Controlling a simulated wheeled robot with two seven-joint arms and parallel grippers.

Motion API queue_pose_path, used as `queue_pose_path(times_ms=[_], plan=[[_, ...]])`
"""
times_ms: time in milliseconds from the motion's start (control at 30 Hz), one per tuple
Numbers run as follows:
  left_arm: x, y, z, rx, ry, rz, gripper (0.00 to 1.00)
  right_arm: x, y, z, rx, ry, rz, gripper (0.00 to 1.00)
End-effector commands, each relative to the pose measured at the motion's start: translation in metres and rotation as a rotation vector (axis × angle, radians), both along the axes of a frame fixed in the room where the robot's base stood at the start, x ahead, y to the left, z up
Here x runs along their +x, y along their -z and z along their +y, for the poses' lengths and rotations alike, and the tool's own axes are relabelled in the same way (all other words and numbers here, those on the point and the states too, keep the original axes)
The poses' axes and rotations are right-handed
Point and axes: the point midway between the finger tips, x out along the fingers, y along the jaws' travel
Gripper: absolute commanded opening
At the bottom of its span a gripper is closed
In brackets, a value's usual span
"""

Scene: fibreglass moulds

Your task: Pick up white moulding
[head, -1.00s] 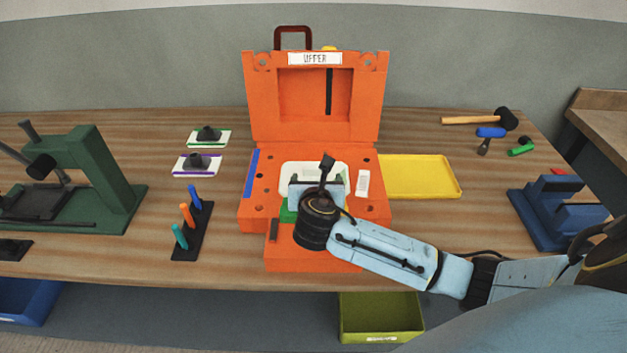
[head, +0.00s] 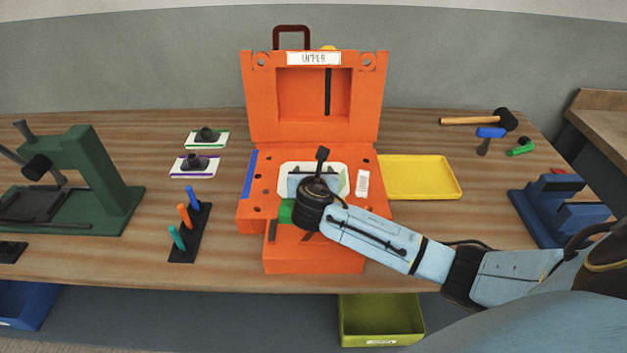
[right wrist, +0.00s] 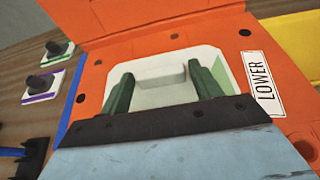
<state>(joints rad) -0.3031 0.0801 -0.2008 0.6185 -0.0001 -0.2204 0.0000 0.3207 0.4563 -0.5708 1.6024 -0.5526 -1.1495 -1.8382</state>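The white moulding (head: 341,168) lies in the lower half of the open orange mould (head: 378,207). In the right wrist view the white moulding (right wrist: 150,68) shows as a pale, rounded shape with a raised block at its far side. My right gripper (head: 313,185) is over the moulding, and its own wrist hides much of it in the head view. In the right wrist view the two green fingers of the right gripper (right wrist: 162,90) stand wide apart, with nothing gripped between them. I cannot tell whether they touch the moulding. My left gripper is not in view.
The raised lid (head: 362,95) marked UPPER stands behind. A yellow tray (head: 420,177) lies to the right, a blue fixture (head: 550,210) beyond it. A pen rack (head: 186,245) and a green press (head: 100,180) stand left. Bare tabletop (head: 450,225) lies right of the mould.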

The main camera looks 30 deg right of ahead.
Motion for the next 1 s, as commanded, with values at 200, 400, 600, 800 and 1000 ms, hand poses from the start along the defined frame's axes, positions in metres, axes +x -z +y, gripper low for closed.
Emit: queue_pose_path(times_ms=[200,400,600,800,1000], plan=[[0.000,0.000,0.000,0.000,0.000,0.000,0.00,0.000,0.000,0.000,-0.001,0.000,0.000,0.34],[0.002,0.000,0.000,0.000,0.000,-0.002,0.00,0.000,0.000,0.000,-0.001,0.000,-0.001,0.26],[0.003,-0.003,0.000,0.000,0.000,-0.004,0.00,0.000,-0.012,0.000,-0.001,0.000,-0.004,0.26],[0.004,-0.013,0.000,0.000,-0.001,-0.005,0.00,0.001,-0.052,0.000,-0.001,-0.001,-0.006,0.26],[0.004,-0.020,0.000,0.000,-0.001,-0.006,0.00,0.000,-0.087,0.000,-0.002,-0.001,-0.005,0.26]])
